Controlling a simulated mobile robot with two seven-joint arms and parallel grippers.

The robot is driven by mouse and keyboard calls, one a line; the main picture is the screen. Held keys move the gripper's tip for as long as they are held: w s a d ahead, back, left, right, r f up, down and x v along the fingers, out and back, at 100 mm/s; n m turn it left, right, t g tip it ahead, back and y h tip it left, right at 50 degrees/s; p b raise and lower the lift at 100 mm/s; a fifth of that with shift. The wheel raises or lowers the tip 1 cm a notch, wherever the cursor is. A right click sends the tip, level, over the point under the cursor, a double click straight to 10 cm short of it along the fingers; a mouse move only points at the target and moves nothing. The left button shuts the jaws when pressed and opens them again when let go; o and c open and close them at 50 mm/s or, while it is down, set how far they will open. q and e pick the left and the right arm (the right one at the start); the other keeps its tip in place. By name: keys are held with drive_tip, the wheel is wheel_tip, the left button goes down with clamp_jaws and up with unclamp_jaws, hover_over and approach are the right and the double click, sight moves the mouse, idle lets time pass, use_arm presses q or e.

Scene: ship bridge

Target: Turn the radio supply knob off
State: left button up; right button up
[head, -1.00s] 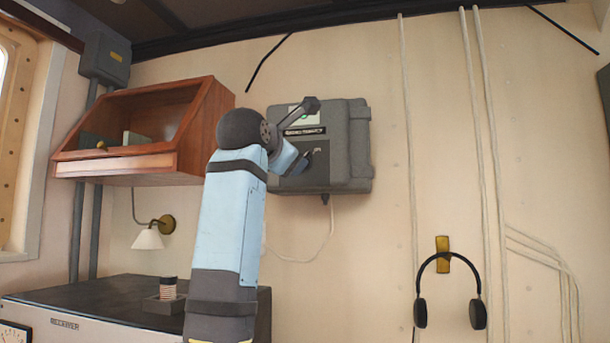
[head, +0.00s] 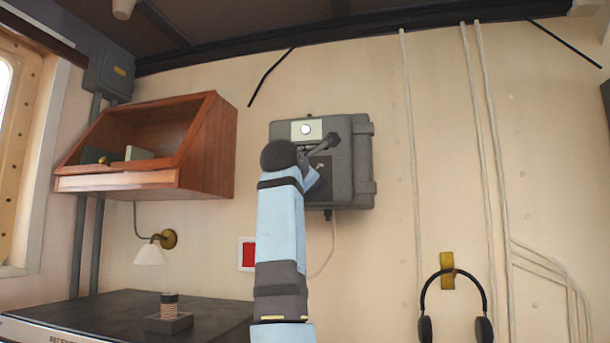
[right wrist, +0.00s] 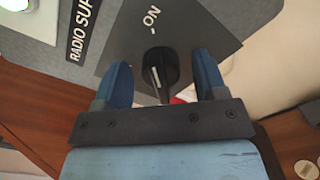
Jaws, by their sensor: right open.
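The radio supply box (head: 354,150) is a grey case on the wall in the head view. Its plate reads "RADIO SUP..." in the right wrist view, where the rest is cut off. The black knob (right wrist: 160,70) sits below the "ON" mark on a grey plate; it has a white line, and its exact setting is hard to tell. My right gripper (right wrist: 163,85) is open, with its blue fingers on either side of the knob. Contact is not clear. In the head view my right arm hides the knob and part of the box. My left gripper is out of view.
A round lamp (head: 306,129) on the box looks white. A wooden shelf (head: 200,150) is left of the box. A red panel (head: 248,254) is behind my arm. Headphones (head: 456,290) hang at right. A dark desktop (head: 110,308) lies below left.

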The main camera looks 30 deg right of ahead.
drive_tip(key=shift+w+d, duration=0.1)
drive_tip(key=shift+d, duration=0.05)
drive_tip(key=c, duration=0.9)
